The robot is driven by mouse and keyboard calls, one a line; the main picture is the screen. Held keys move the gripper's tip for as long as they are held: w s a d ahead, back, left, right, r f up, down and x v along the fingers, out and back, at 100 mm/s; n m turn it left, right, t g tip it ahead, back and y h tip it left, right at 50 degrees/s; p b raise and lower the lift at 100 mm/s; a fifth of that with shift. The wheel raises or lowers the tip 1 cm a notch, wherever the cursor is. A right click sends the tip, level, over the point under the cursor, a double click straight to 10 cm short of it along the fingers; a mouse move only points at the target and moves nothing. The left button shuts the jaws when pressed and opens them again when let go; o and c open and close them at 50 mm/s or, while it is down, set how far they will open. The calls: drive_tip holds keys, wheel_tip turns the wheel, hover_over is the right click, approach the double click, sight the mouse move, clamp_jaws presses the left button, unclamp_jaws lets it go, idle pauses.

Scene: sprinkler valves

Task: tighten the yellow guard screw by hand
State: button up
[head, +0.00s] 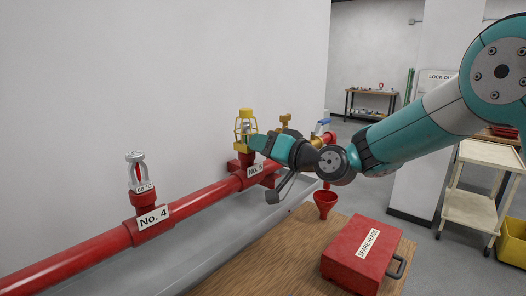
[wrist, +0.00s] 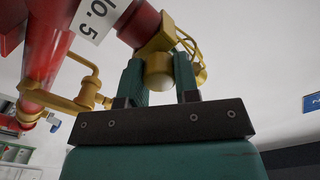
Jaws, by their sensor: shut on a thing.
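The yellow wire guard (head: 244,128) stands upright around the sprinkler head on the red No. 5 fitting (head: 247,170). In the wrist view its yellow bars (wrist: 188,50) show at the upper right. The guard screw, a rounded yellow knob (wrist: 158,75), sits between the two green fingers of my gripper (wrist: 159,66), which is shut on it. In the head view my gripper (head: 257,142) reaches the guard from the right. The screw itself is hidden there by the fingers.
The red pipe (head: 90,254) runs along the wall, with an unguarded No. 4 sprinkler head (head: 136,172). A brass valve (head: 285,121) stands just behind my wrist. Below are a red funnel (head: 325,202), a wooden bench (head: 262,262) and a red spare heads case (head: 352,249).

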drive_tip(key=m, duration=0.4)
drive_tip(key=shift+f+m, duration=0.1)
drive_tip(key=shift+m, duration=1.7)
drive_tip(key=o, duration=0.9)
drive_tip(key=shift+b+v, duration=3.7)
drive_tip(key=shift+v, duration=5)
